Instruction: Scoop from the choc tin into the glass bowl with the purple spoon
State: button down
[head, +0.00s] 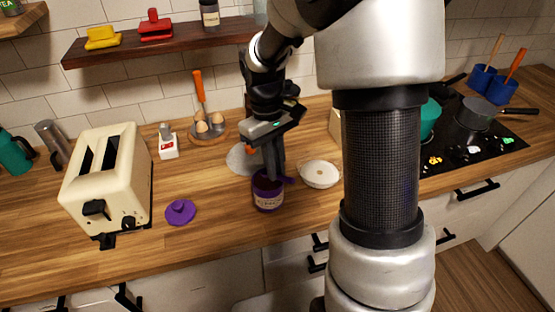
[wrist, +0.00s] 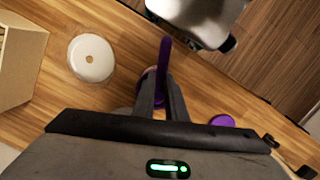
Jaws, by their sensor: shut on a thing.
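The choc tin (head: 267,199), a purple jar with a pale label, stands open on the counter. My gripper (head: 271,172) points down at its mouth, shut on the purple spoon. In the wrist view, the purple spoon (wrist: 164,52) runs out from between the fingers (wrist: 160,98); a bit of it shows beside the tin's rim in the head view (head: 289,180). Its scoop end is hidden.
A purple lid (head: 180,212) lies left of the tin, beside the cream toaster (head: 108,178). A grey disc (head: 243,159) and an egg holder (head: 208,133) are behind. A beige box (wrist: 20,65) stands beyond the bowl. The counter's front edge is close to the tin.

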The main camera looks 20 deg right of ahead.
jog(key=shift+w+a+f+g, duration=0.1)
jog(key=shift+w+f+g, duration=0.05)
jog(key=shift+f+g, duration=0.2)
jog(key=shift+w+f+b, duration=0.25)
jog(key=shift+f+b, duration=0.5)
jog(key=shift+f, duration=0.3)
jog(key=shift+a, duration=0.1)
